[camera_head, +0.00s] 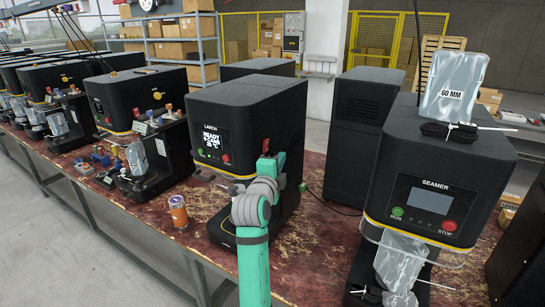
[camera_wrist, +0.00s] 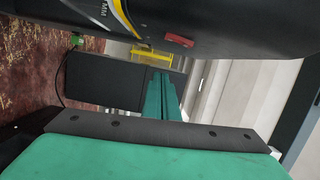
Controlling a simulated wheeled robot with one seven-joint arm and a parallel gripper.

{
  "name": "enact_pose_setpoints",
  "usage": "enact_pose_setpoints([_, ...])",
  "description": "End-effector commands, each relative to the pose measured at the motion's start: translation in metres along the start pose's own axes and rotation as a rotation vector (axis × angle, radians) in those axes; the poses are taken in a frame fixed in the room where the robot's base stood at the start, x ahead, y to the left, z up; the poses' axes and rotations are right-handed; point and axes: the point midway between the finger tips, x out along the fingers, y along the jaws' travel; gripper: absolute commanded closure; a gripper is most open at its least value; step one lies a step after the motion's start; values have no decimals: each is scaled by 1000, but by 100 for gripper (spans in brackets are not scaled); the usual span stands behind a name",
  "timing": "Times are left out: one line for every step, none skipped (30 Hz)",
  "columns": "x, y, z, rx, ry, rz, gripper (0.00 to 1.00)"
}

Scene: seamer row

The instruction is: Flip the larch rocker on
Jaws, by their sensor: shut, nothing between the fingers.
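I cannot tell which way that piece is tipped. A small reddish spot shows just above my gripper (camera_head: 266,163) in the head view. My gripper stands at the machine's front right edge, its teal fingers (camera_wrist: 161,78) shut and empty, apart from the red piece in the wrist view.
A seamer (camera_head: 435,170) with a bag on top stands to the right. An orange-labelled can (camera_head: 178,211) stands on the worn red bench (camera_head: 320,260). A cable and green plug (camera_head: 303,187) lie right of the larch machine. More machines line the left.

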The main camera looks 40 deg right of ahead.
Motion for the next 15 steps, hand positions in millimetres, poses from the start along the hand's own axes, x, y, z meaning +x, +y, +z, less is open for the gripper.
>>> enact_pose_setpoints([-14,0,6,-1,-8,-3,100])
enact_pose_setpoints([-21,0,6,-1,-9,-3,100])
enact_pose_setpoints([-29,1,5,0,-8,-3,100])
enact_pose_setpoints([-35,1,5,0,-8,-2,100])
enact_pose_setpoints([-42,1,5,0,-7,-3,100])
enact_pose_setpoints([-49,2,5,-1,-8,-3,100])
enact_pose_setpoints([-55,2,7,-2,-9,-3,100])
enact_pose_setpoints([-61,2,7,-2,-10,-3,100])
enact_pose_setpoints([-67,2,7,-2,-10,-2,100])
enact_pose_setpoints([-72,2,7,-1,-11,-3,100])
enact_pose_setpoints([-76,3,8,-1,-12,-3,100])
enact_pose_setpoints([-80,3,8,-1,-11,-2,100])
enact_pose_setpoints([-83,3,8,-1,-11,-2,100])
enact_pose_setpoints([-86,3,8,-1,-11,-2,100])
enact_pose_setpoints([-89,3,8,-2,-11,-2,100])
